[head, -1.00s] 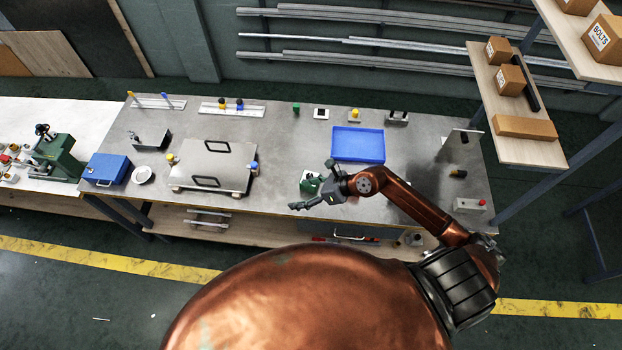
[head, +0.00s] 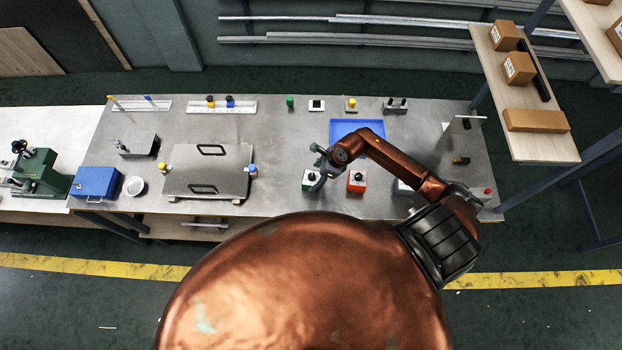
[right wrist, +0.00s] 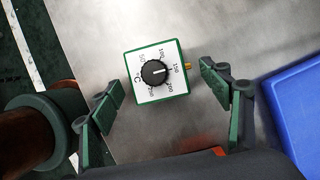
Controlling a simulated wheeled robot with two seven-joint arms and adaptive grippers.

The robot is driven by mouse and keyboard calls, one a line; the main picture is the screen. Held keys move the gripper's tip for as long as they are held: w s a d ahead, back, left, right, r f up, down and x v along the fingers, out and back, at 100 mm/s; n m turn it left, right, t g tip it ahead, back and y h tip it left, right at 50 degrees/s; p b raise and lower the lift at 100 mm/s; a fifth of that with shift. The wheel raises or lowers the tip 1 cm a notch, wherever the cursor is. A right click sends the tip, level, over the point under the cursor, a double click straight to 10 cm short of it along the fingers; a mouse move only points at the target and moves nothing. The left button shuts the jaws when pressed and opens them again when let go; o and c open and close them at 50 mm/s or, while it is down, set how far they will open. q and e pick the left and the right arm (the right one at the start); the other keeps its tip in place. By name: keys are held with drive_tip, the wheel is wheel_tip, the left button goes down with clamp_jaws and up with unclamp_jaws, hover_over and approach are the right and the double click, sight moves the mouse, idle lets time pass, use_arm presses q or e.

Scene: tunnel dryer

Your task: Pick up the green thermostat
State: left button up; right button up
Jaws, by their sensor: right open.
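The green thermostat (head: 309,179) stands on the grey workbench near its front edge. In the right wrist view the green thermostat (right wrist: 144,92) shows its white dial face with a black knob and a brass stub on one side. My right gripper (head: 319,171) is right beside it in the head view. In the right wrist view my right gripper (right wrist: 160,79) is open and empty, with one finger on each side of the thermostat and gaps between. My left gripper is not in view.
A red thermostat (head: 357,182) stands just right of the green one. Behind is a blue tray (head: 345,127), partly hidden by my arm. A metal plate with handles (head: 181,172) lies to the left. Bare bench lies behind the green thermostat.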

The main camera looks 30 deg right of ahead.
drive_tip(key=shift+p+x, duration=0.45)
drive_tip(key=shift+x, duration=1.6)
drive_tip(key=shift+s+a, duration=0.1)
drive_tip(key=c, duration=1.1)
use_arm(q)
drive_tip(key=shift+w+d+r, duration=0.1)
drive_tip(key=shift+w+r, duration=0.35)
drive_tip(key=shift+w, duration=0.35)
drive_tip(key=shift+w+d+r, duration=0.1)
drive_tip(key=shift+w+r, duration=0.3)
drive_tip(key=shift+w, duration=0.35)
use_arm(e)
drive_tip(key=shift+r, duration=0.1)
drive_tip(key=shift+c, duration=1.4)
